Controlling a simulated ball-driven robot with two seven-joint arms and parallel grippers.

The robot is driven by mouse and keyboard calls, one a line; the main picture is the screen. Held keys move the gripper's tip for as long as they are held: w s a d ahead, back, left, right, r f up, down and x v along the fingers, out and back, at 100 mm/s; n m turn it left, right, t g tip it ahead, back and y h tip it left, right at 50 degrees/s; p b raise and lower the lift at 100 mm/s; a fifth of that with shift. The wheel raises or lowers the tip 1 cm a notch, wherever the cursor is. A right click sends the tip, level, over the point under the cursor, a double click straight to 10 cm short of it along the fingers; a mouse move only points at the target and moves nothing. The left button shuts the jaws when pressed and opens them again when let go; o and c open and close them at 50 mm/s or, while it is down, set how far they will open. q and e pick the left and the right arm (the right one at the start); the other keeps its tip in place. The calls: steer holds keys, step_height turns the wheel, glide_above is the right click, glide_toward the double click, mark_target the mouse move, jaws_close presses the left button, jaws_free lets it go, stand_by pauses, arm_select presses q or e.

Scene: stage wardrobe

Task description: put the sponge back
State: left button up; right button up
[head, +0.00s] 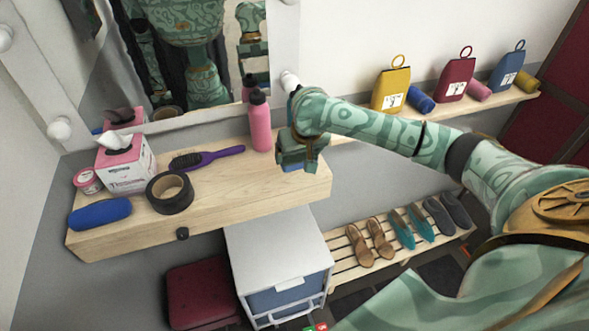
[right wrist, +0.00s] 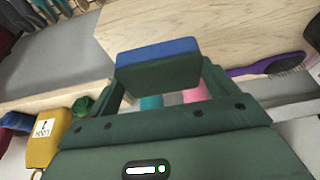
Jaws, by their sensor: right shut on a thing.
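My right gripper (head: 303,158) is above the right end of the wooden vanity shelf (head: 240,200), to the right of a pink bottle (head: 260,122). It is shut on the sponge, a block with a blue face and a dark green side, seen between the fingers in the right wrist view (right wrist: 158,65). In the head view only a thin blue strip of the sponge shows under the gripper; the rest is hidden. My left gripper is not in view.
The shelf holds a purple hairbrush (head: 206,156), black tape roll (head: 170,192), blue case (head: 100,213), tissue box (head: 126,165) and small pink tub (head: 87,181). Several colored bags stand on the back shelf (head: 440,112). A white drawer unit (head: 278,250) and shoe rack (head: 345,262) are below.

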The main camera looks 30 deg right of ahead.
mark_target(301, 158)
steer(key=w+f, duration=0.1)
steer(key=f, duration=0.1)
steer(key=w+d+f+b, duration=0.1)
steer(key=shift+w+f, duration=0.4)
step_height(301, 158, down, 3)
steer(key=shift+w+f+b, duration=0.1)
steer(key=shift+f+b, duration=0.05)
steer(key=shift+b, duration=0.85)
steer(key=o, duration=0.7)
steer(key=p+v, duration=0.5)
steer(key=v, duration=0.6)
steer(key=shift+a+r, duration=0.1)
steer(key=shift+r, duration=0.25)
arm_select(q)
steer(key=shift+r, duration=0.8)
arm_select(e)
steer(key=shift+s+r, duration=0.25)
steer(key=shift+s, duration=0.05)
